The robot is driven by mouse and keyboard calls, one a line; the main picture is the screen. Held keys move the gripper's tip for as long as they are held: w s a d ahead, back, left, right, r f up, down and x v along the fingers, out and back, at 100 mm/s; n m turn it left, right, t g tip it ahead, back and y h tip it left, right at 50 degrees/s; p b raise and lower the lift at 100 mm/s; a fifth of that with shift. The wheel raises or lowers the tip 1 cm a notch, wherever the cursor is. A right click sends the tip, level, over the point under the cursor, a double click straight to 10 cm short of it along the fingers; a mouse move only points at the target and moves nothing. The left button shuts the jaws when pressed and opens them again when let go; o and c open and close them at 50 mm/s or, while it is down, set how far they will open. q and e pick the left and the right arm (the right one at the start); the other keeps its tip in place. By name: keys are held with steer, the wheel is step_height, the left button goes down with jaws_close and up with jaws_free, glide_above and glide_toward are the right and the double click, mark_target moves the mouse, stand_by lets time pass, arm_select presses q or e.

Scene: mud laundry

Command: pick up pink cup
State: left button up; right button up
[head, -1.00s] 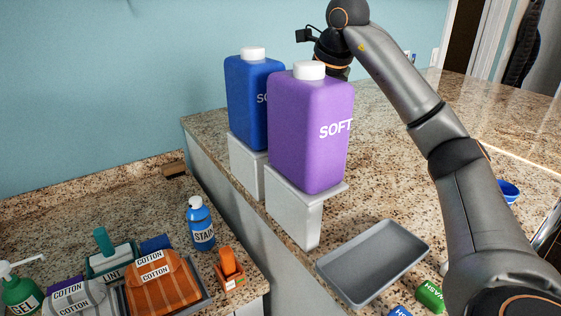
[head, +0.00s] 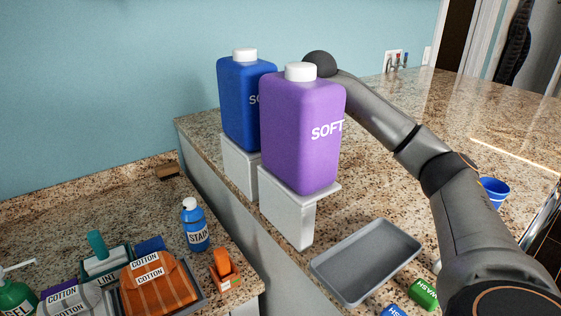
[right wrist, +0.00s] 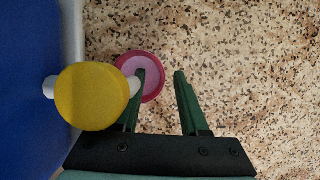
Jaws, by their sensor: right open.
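The pink cup (right wrist: 138,62) shows from above in the right wrist view, on the speckled counter. My right gripper (right wrist: 160,74) is open and empty, with its green fingers pointing towards the counter. The left finger overlaps the cup in the picture; the right finger is to the right of the cup, over bare counter. I cannot tell the height gap between fingers and cup. A yellow round part (right wrist: 90,97) hides some of the cup's left side. In the head view the cup and right gripper are hidden behind the bottles. My left gripper is not in view.
A purple bottle (head: 300,135) and a blue bottle (head: 240,105) stand on white stands in front of my right arm's end. A blue surface (right wrist: 30,90) fills the wrist view's left side. A grey tray (head: 365,262) and blue cup (head: 494,192) sit nearer.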

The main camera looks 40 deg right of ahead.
jaws_close()
stand_by(0.5)
steer(key=shift+r, duration=0.1)
steer(key=shift+r, duration=0.55)
steer(key=d, duration=0.5)
steer(key=d+b, duration=0.1)
steer(key=d, duration=0.1)
steer(key=shift+s+d, duration=0.15)
steer(key=shift+s, duration=0.25)
steer(key=shift+d+r, duration=0.35)
steer(key=shift+r, duration=0.2)
step_height(320, 180, up, 13)
steer(key=p, duration=0.3)
steer(key=shift+f, duration=0.15)
